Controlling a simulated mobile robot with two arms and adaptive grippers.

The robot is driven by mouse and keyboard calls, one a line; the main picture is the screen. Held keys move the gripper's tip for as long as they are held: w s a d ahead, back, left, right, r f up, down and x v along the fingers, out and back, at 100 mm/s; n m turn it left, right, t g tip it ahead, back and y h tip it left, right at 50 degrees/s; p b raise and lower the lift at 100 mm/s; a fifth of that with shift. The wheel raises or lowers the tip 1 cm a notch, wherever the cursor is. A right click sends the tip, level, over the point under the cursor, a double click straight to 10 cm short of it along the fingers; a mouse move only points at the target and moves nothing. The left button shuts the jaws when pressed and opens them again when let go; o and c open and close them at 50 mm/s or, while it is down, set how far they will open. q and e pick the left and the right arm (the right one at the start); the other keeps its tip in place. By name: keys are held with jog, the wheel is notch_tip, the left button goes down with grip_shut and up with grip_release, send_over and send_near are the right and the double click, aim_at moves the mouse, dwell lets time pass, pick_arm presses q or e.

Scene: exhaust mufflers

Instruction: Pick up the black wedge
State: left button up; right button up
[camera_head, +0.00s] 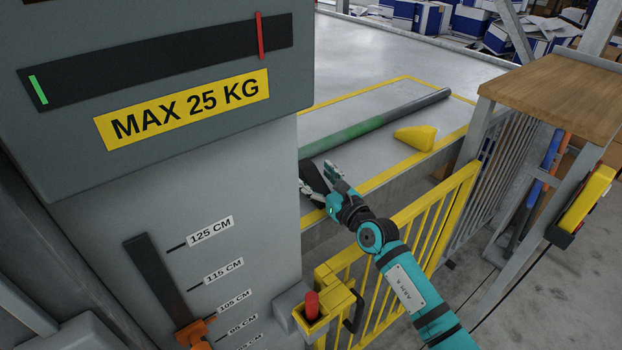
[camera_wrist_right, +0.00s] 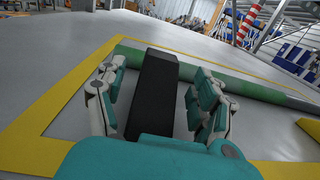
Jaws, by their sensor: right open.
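The black wedge (camera_wrist_right: 155,92) lies on the grey table top (camera_wrist_right: 75,115), long and dark, between the two sets of fingers of my right gripper (camera_wrist_right: 155,90) in the right wrist view. The fingers are spread, with a gap visible on each side of the wedge. In the head view, the black wedge (camera_head: 314,178) shows only in part, beside the grey column and between the fingers of my right gripper (camera_head: 319,180). My left gripper is not in view.
A green and dark pipe (camera_head: 375,122) lies behind the wedge. A yellow wedge (camera_head: 416,138) lies to the right on the table. A yellow gate (camera_head: 415,235) stands below the table edge. The grey column (camera_head: 225,180) with a height scale blocks the left side.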

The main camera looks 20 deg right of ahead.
jog(key=shift+x, duration=1.2)
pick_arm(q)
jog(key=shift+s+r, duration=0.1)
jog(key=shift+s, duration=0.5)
pick_arm(e)
jog(key=shift+s, duration=0.1)
jog(key=shift+c, duration=1.1)
jog(key=c, duration=1.2)
